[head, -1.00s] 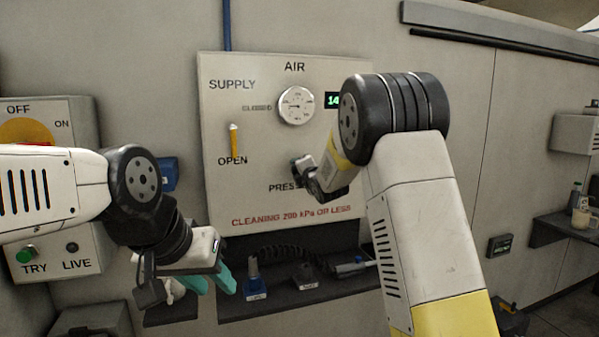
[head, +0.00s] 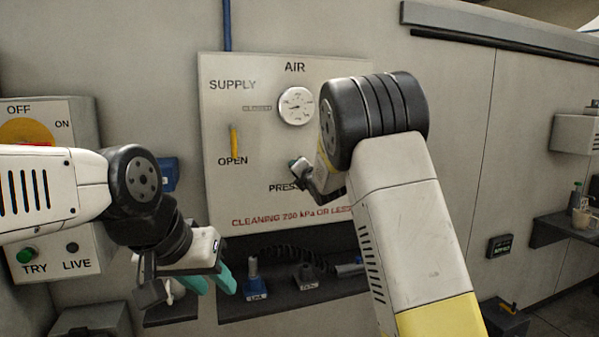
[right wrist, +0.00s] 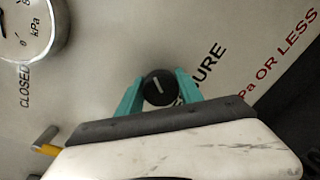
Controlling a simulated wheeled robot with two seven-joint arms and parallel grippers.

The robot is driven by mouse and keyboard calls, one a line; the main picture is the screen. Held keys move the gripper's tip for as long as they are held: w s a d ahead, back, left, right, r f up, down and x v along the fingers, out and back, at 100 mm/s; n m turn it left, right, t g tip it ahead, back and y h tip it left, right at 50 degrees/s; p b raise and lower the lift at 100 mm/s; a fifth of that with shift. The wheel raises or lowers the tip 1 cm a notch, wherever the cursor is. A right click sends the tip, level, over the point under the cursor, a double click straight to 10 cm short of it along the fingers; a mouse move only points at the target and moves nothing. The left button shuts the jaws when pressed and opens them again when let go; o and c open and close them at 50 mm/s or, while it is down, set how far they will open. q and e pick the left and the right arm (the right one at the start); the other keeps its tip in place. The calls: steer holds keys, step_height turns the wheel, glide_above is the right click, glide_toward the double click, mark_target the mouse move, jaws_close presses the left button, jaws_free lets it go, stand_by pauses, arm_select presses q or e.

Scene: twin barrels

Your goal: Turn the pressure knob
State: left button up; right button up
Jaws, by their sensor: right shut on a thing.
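The pressure knob (right wrist: 158,88) is round and black with a pale pointer line, in the right wrist view beside the partly covered word PRESSURE. My right gripper (right wrist: 159,80) has its teal fingers on both sides of the knob and is shut on it. In the head view my right gripper (head: 304,170) is at the panel's lower right, and the knob cannot be made out clearly there. The gauge (head: 296,105) is above it. My left gripper (head: 211,284) is open and empty, low in front of the panel.
The air panel (head: 222,190) carries a yellow supply handle (head: 235,142) pointing down to OPEN. A shelf (head: 320,295) below holds air tools and a coiled hose. A switch box (head: 85,115) stands at the left. My right arm covers the panel's right side.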

steer(key=o, duration=1.4)
steer(key=shift+f, duration=0.1)
steer(key=shift+c, duration=0.2)
steer(key=shift+s, duration=0.1)
steer(key=v, duration=0.7)
steer(key=shift+s, duration=0.35)
steer(key=shift+d, duration=0.1)
